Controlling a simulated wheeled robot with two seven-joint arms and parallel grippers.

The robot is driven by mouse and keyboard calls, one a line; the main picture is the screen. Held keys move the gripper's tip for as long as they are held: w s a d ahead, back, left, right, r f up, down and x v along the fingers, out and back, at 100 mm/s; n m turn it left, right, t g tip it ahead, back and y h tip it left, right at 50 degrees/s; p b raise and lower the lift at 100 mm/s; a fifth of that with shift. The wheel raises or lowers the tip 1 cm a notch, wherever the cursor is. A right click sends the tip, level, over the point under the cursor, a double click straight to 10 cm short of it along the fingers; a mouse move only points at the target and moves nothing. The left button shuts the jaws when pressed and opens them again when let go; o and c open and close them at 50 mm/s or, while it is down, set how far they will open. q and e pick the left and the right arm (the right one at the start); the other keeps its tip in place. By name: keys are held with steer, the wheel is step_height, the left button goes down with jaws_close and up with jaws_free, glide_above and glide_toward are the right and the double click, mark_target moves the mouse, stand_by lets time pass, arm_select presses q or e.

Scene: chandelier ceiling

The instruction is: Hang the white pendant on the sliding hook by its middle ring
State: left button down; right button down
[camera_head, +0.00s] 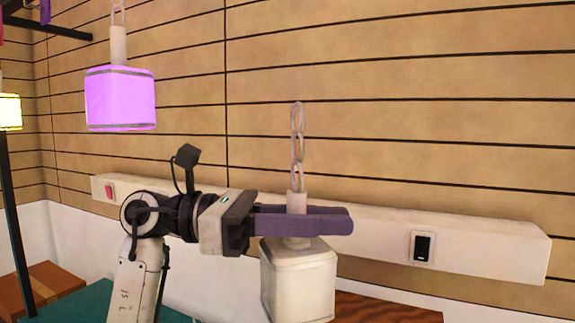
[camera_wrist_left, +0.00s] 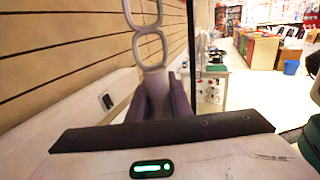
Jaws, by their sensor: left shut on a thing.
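The white pendant (camera_head: 298,283) has a boxy white shade, a pale stem and a short chain of rings (camera_head: 297,145) standing up above it. My left gripper (camera_head: 325,221) is shut on the pendant's stem, just above the shade, and holds it upright in front of the wall. In the left wrist view the rings (camera_wrist_left: 150,48) rise from between the gripper (camera_wrist_left: 160,100) fingers. The rings are apart from any hook. I cannot make out the sliding hook in either view. My right gripper is not in view.
A lit purple pendant (camera_head: 120,98) hangs at upper left, and a lit yellow one (camera_head: 10,110) at the left edge. A dark rail (camera_head: 130,21) shows at top left. A white wall duct (camera_head: 480,240) with switches runs behind. Wood-slat wall is behind everything.

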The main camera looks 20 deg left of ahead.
arm_select(q)
steer(key=s+r+n+t+y, duration=0.1)
steer(key=s+r, duration=0.3)
steer(key=r, duration=0.6)
steer(key=s+r+n+t+b, duration=0.15)
steer(key=s+r, duration=0.35)
steer(key=r, duration=0.5)
steer(key=s+r+n+t+y+p, duration=0.15)
steer(key=s+r, duration=0.25)
steer(key=r, duration=0.6)
steer(key=w+m, duration=0.1)
steer(key=w, duration=0.5)
steer(key=shift+w+d, duration=0.15)
steer(key=shift+d, duration=0.1)
steer(key=shift+w+p, duration=0.25)
steer(key=shift+p, duration=0.05)
